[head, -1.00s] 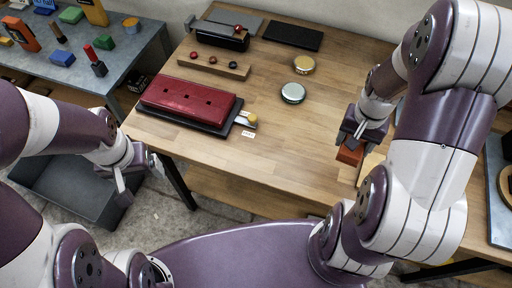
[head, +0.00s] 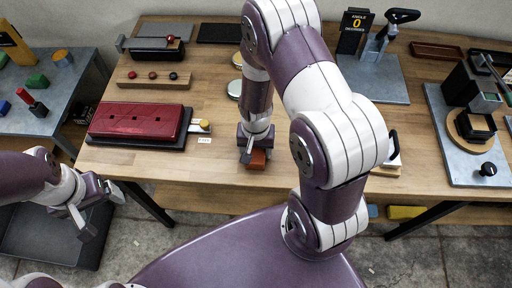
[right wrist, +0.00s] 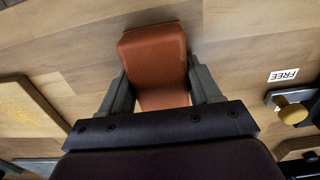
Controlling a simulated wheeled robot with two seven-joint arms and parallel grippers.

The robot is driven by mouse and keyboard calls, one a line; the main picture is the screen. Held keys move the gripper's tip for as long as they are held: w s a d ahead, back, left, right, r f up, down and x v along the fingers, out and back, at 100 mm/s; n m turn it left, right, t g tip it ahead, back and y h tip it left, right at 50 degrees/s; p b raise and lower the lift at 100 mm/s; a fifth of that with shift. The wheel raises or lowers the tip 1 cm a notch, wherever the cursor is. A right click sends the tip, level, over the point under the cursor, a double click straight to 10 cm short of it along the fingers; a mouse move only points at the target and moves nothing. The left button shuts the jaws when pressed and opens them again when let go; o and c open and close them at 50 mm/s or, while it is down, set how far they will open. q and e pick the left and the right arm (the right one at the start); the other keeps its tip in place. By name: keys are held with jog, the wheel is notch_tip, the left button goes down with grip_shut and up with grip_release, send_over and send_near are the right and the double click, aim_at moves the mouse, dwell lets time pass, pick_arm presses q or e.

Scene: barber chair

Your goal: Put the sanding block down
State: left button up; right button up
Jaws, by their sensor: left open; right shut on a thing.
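The sanding block appears as an orange-brown block (head: 257,160) near the front edge of the wooden table. My right gripper (head: 256,148) is shut on it from above. In the right wrist view the block (right wrist: 155,58) sits between the two grey fingers (right wrist: 158,88), with table wood around it. I cannot tell whether its underside touches the tabletop. My left gripper (head: 88,212) is open and empty, low at the left, off the table and above a dark grey bin.
A red tray (head: 135,121) and a "FREE" label (right wrist: 283,75) lie left of the block. Metal lids (head: 234,89) are partly behind my right arm. A board (right wrist: 28,118) lies on the block's other side. Bare wood (head: 225,165) surrounds the block.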

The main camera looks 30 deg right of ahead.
aim_at(255, 150)
jog(key=shift+w+a, duration=0.1)
jog(key=shift+a, duration=0.05)
jog(key=shift+s+f+b, duration=0.2)
jog(key=shift+f+b, duration=0.1)
jog(key=o, duration=1.1)
jog(key=shift+s+a, duration=0.1)
jog(key=shift+s+f, duration=0.2)
jog(key=s+a+r+n+t, duration=0.1)
jog(key=r+n, duration=0.5)
jog(key=r, duration=1.1)
jog(key=shift+s+a+r+n, duration=0.15)
jog(key=shift+s+a+n, duration=0.3)
jog(key=shift+s, duration=0.65)
